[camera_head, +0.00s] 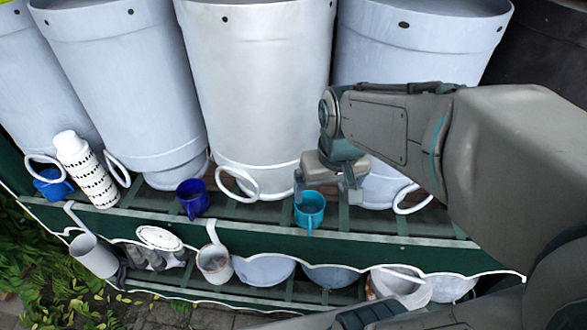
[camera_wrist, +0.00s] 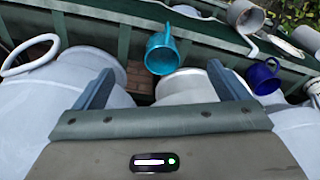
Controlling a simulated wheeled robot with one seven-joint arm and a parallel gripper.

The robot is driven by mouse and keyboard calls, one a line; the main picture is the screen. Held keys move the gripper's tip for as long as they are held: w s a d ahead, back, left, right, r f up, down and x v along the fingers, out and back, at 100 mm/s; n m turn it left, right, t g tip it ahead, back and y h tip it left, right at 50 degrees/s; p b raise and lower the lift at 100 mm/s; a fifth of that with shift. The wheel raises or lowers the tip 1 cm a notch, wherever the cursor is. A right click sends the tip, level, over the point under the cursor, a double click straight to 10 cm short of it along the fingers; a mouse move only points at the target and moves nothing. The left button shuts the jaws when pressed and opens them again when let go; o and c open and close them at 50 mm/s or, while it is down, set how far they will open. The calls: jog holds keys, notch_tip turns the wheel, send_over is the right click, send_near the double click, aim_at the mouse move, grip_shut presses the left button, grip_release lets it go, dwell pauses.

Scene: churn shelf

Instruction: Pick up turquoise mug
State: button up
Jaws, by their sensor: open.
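The turquoise mug (camera_head: 309,210) stands on the green slatted shelf in front of the large churns, right of centre in the head view. In the wrist view the turquoise mug (camera_wrist: 162,54) lies ahead of the fingers, between their lines, with its handle toward the upper end. My gripper (camera_head: 325,196) is just above and behind the mug in the head view. In the wrist view my gripper (camera_wrist: 160,88) is open, its two fingers wide apart with nothing between them. I cannot tell the exact gap to the mug.
A dark blue mug (camera_head: 192,198) stands to the left on the same shelf (camera_head: 254,212). A white patterned bottle (camera_head: 86,172) and a blue mug (camera_head: 52,184) stand further left. Large churns (camera_head: 258,80) crowd close behind. Bowls (camera_head: 264,269) hang or rest on the lower level.

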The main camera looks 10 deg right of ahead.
jog(key=w+f+n+g, duration=0.1)
jog(key=w+f+g, duration=0.1)
jog(key=w+f, duration=0.5)
jog(key=p, duration=0.1)
send_over(311, 209)
jog(key=s+a, duration=0.1)
jog(key=s, duration=0.3)
jog(key=f, duration=1.2)
jog(key=shift+w+f, duration=0.15)
jog(key=shift+w, duration=0.05)
jog(key=c, duration=1.1)
